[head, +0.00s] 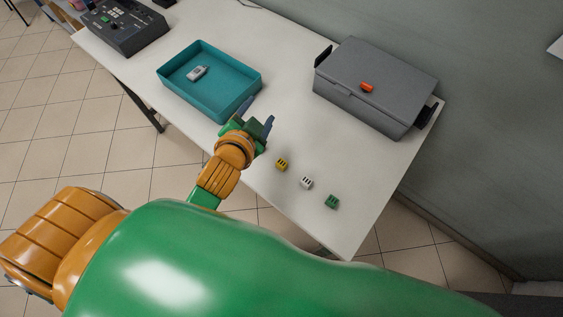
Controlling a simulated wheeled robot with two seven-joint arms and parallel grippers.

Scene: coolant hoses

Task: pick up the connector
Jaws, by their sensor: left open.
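My left gripper (258,116) is above the front edge of the white table, beside the right corner of the teal tray. Its two dark fingers are apart with nothing seen between them. Small blocks with dark slots, which look like connectors, lie in a row to its lower right: a yellow block (281,164), a white block (306,182) and a green block (332,201). A small light grey piece (197,73) lies in the teal tray (240,98). An orange piece (367,87) lies on the grey case's lid. I cannot tell which one is the connector. My right gripper is not in view.
The closed grey case (390,72) with dark side handles stands at the back right, by the wall. A dark control box (124,25) stands at the table's far left end. The table (287,112) is bare between the tray and the case.

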